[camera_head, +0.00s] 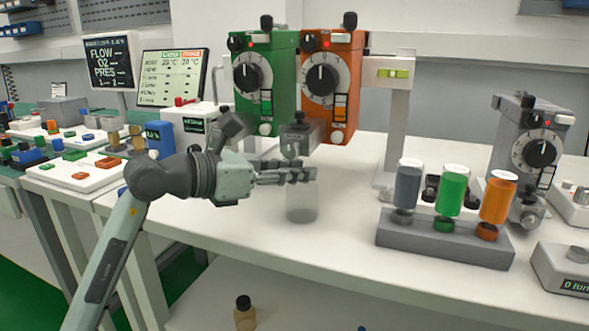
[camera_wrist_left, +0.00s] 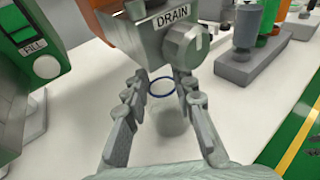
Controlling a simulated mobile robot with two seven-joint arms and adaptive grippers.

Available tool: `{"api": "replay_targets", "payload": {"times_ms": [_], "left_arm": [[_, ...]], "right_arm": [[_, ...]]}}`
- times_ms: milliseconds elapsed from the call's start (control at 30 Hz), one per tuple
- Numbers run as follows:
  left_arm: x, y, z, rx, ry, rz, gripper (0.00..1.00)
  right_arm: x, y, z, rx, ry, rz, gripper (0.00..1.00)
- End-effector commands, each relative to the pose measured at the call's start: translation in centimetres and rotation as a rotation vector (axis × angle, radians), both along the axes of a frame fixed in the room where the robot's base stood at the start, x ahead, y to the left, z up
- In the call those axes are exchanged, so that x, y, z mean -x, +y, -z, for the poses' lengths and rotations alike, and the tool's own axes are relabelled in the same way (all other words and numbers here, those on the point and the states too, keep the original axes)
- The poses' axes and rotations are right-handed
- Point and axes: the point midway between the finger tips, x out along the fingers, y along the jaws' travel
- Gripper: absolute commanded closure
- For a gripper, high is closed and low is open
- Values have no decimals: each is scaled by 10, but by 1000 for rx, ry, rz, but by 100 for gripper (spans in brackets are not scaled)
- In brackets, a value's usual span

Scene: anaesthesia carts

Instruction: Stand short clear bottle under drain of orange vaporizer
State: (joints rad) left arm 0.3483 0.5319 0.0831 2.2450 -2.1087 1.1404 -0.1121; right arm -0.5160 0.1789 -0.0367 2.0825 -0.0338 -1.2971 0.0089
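The orange vaporizer (camera_head: 346,72) hangs at the back centre, right of the green one. A grey drain block (camera_head: 312,130) sits low in front of it; its DRAIN label and knob (camera_wrist_left: 187,45) show large in the wrist view. The short clear bottle (camera_head: 301,206) appears upright on the table below the drain block; its blue rim (camera_wrist_left: 163,87) shows between my fingers. My left gripper (camera_head: 304,174) is at the bottle's upper part, fingers apart on either side of it (camera_wrist_left: 160,95). I cannot tell whether they touch it. My right gripper is out of view.
The green vaporizer (camera_head: 280,65) stands close on the left. A grey rack (camera_head: 440,238) with grey, green and orange bottles is on the right. A grey vaporizer (camera_head: 527,150) stands farther right. The white table (camera_head: 300,258) is clear in front of the bottle.

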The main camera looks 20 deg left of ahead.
Motion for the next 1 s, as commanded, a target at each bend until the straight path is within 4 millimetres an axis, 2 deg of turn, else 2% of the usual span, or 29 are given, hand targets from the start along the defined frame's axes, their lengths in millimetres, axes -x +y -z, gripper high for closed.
{"api": "replay_targets", "payload": {"times_ms": [33, 200, 567, 667, 767, 1000], "left_arm": [[0, 0, 1, 0, 0, 0, 72], [0, 0, 1, 0, 0, 0, 54], [1, 1, -2, 0, 0, -1, 54], [12, 10, -2, -2, -1, -2, 54], [28, 22, -5, -3, 0, -3, 54], [69, 51, -16, -3, -1, -3, 54]], "right_arm": [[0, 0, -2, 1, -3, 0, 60], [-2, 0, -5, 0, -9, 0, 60], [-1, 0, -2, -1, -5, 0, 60], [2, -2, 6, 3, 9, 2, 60], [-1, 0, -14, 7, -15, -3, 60], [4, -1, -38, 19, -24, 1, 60]]}}
